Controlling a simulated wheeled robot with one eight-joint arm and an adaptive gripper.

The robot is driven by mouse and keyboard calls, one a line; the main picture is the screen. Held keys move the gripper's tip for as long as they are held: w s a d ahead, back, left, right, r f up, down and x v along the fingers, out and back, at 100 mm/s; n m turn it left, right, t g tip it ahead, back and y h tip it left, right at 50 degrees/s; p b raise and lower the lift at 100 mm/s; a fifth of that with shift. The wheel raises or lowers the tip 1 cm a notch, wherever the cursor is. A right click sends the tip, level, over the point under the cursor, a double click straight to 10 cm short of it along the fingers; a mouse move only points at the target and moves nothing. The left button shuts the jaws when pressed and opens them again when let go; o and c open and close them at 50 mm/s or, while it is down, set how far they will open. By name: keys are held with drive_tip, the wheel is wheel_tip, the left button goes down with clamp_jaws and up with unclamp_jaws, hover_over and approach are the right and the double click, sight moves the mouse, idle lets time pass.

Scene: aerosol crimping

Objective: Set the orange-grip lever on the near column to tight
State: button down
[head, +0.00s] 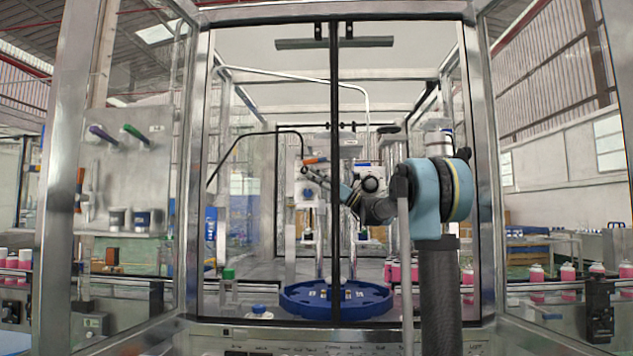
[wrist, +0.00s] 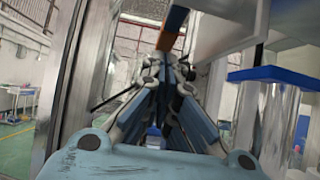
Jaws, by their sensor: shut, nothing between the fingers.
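The lever's orange grip (head: 316,160) shows in the head view at the near column (head: 308,220), inside the machine enclosure. It lies close to level, just above the tips of my gripper (head: 306,171). In the wrist view the orange grip (wrist: 169,34) is at the top centre, with a dark blue part above it. My gripper's fingers (wrist: 165,62) come together right below the orange grip. The gripper is shut and empty. I cannot tell whether the tips touch the lever. The lever's pivot and any markings are too small or hidden.
A blue round table (head: 292,302) sits below my arm. Open glass doors with metal frames (head: 55,180) stand at both sides. A dark upright bar (head: 334,90) crosses the opening. In the wrist view a blue-capped clear cylinder (wrist: 265,110) stands close at the right.

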drive_tip(key=shift+a+r, duration=0.6)
drive_tip(key=shift+r, duration=0.1)
drive_tip(key=shift+d, duration=0.1)
drive_tip(key=v, duration=1.2)
drive_tip(key=shift+f, duration=0.1)
